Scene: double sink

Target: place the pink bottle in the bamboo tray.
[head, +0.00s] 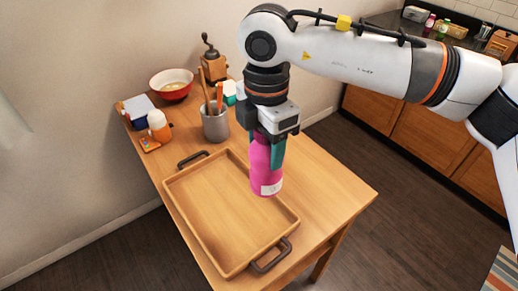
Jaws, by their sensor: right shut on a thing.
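The pink bottle (266,172) hangs upright below my right gripper (268,145), which is shut on its upper part. The bottle has a pale label near its bottom. In the picture its lower end overlaps the right side of the bamboo tray; I cannot tell how high it is above the tray or table. The bamboo tray (207,256) lies on the wooden table, empty, with a dark handle at each end. My left gripper is not in view.
A grey utensil cup (216,126), a red bowl (172,84), a coffee grinder (213,66) and a white and orange bottle (158,125) stand on the table's far part. The table's right side (335,189) is clear. A counter with wooden cabinets (400,122) stands at the back right.

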